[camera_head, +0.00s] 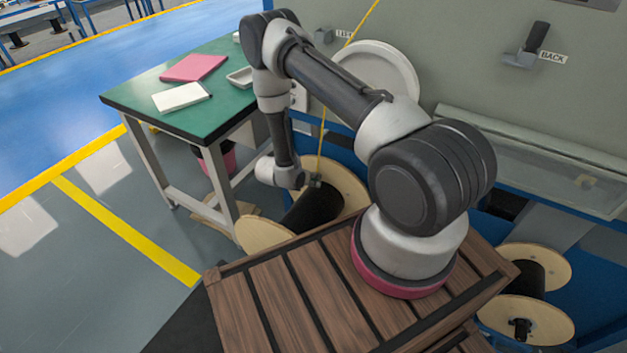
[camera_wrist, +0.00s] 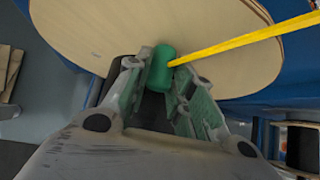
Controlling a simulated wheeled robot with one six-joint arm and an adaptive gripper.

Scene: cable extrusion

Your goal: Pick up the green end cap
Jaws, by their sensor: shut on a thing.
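The green end cap (camera_wrist: 161,70) is a small green cylinder in the wrist view, between the fingertips of my gripper (camera_wrist: 160,82). My gripper is shut on it. A yellow cable (camera_wrist: 245,38) runs from the upper right to the cap's right side; I cannot tell whether it is joined to it. In the head view my gripper (camera_head: 315,181) is small and dark in front of the cable spool, and the cap cannot be made out there.
A wooden spool (camera_head: 345,186) with black cable is just behind my gripper. A green-topped table (camera_head: 135,95) holds a pink folder (camera_head: 194,68), a white notebook (camera_head: 181,97) and a tray (camera_head: 240,77). Another spool (camera_head: 537,318) stands at lower right. A grey machine (camera_head: 470,60) fills the back.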

